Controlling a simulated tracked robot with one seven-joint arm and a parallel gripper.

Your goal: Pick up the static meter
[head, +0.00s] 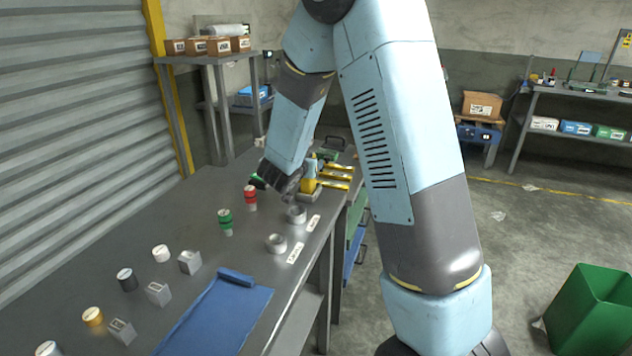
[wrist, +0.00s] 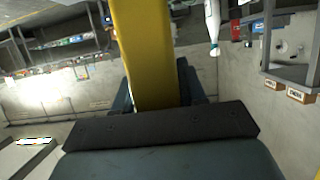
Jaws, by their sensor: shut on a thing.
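A yellow upright body, which I take to be the static meter (wrist: 148,50), fills the top middle of the wrist view. Its lower end sits between the two dark fingers of my gripper (wrist: 158,92), which is shut on it. In the head view my gripper (head: 282,182) is low over the far end of the workbench, partly hidden by its own wrist. A yellow and grey piece (head: 309,180) shows right beside it there. Whether it touches the bench, I cannot tell.
Yellow-handled items (head: 335,176) lie just right of my gripper. A green bin (head: 588,312) stands on the floor.

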